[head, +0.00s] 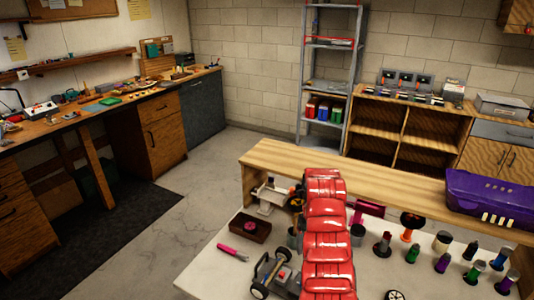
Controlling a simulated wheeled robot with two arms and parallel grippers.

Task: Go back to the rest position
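Neither of my grippers shows in the head view. A dark car chassis with wheels (277,274) is on the pale worktable (205,272) near the front. A purple car body (490,198) is at the right, by the raised wooden shelf (395,184). A wheel with an orange hub (297,200) is beside a pale piece (270,194) at the shelf's left end. A tall, glossy red segmented thing (327,247) runs up the middle from the bottom edge and hides part of the table. I cannot tell what it is.
A pink-handled tool (232,252) and a small dark tray (250,228) lie on the worktable's left. Several small coloured bottles (443,262) stand on its right. A long workbench (80,112) lines the left wall. The concrete floor (215,185) between is clear.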

